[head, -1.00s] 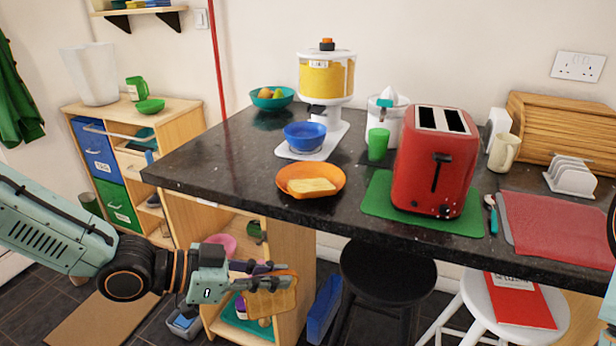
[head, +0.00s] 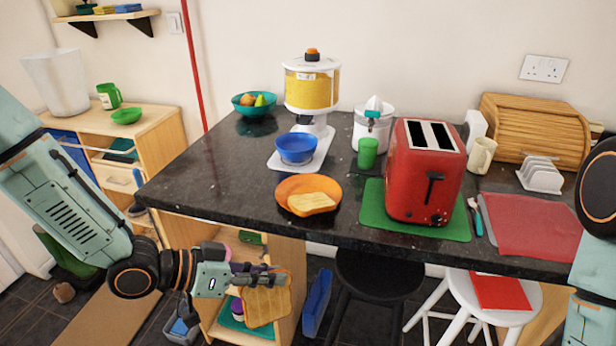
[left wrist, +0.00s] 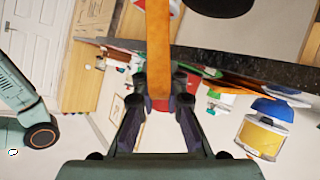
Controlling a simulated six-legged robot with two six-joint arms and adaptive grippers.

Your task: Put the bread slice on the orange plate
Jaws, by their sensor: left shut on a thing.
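My left gripper (head: 258,280) is shut on a toasted bread slice (head: 267,306), which hangs upright below the counter top, in front of the open wooden shelf unit. In the left wrist view the slice (left wrist: 158,45) shows edge-on between the fingers (left wrist: 160,103). The orange plate (head: 288,186) lies on the dark counter, up and to the right of my left gripper. Another bread slice (head: 312,202) lies on this plate, at its front right side. Part of my right arm shows at the right edge; its gripper is out of view.
The dark counter (head: 222,195) has its front edge between my left gripper and the plate. A blue bowl (head: 296,150) on a white scale stands behind the plate. A red toaster (head: 425,175) on a green mat (head: 372,212) stands to its right. Stools stand below.

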